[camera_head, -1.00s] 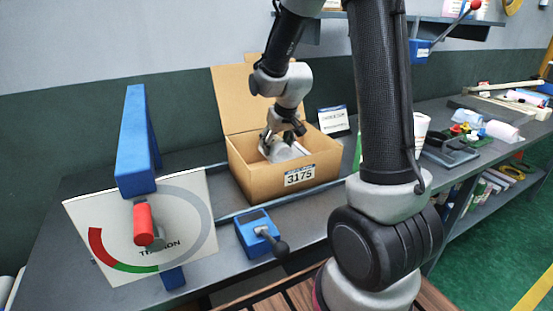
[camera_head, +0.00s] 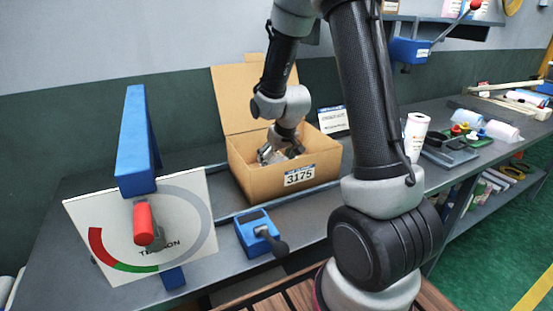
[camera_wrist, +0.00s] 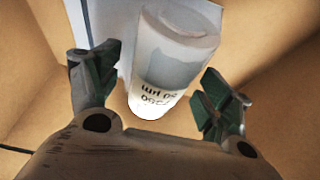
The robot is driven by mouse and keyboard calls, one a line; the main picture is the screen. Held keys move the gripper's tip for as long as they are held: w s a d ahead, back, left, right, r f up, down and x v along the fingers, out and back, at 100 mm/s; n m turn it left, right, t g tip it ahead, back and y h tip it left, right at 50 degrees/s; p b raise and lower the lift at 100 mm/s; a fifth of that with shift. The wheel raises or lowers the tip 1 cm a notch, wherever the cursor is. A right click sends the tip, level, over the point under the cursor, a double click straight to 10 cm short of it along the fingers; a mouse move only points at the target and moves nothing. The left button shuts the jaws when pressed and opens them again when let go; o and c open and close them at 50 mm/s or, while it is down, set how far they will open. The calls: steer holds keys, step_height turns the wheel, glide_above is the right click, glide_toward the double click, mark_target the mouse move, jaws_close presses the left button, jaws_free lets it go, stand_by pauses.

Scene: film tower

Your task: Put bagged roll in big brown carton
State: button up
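The big brown carton (camera_head: 262,182) stands open on the bench with its back flap up and a label reading 3175 on its front. My gripper (camera_head: 281,154) is down inside it. In the wrist view, the bagged roll (camera_wrist: 170,62), white with dark print and a clear wrapping, lies between the two green-padded fingers of my gripper (camera_wrist: 155,92). The fingers are spread, with a gap visible on each side of the roll. In the head view the carton's front wall and my gripper hide most of the roll.
A white item with a blue edge (camera_wrist: 108,22) lies beside the roll in the carton. A blue lever box (camera_head: 256,232) stands in front of the carton, and a tension dial (camera_head: 185,215) at left. A white cup-like roll (camera_head: 415,136) stands to the right.

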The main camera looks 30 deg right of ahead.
steer(key=v, duration=1.1)
steer(key=shift+w+r, duration=0.1)
steer(key=shift+r, duration=0.1)
steer(key=s+r, duration=0.5)
steer(key=s, duration=0.7)
steer(key=s+r, duration=0.6)
steer(key=s, duration=0.6)
steer(key=shift+s+d, duration=0.15)
steer(key=shift+d, duration=0.1)
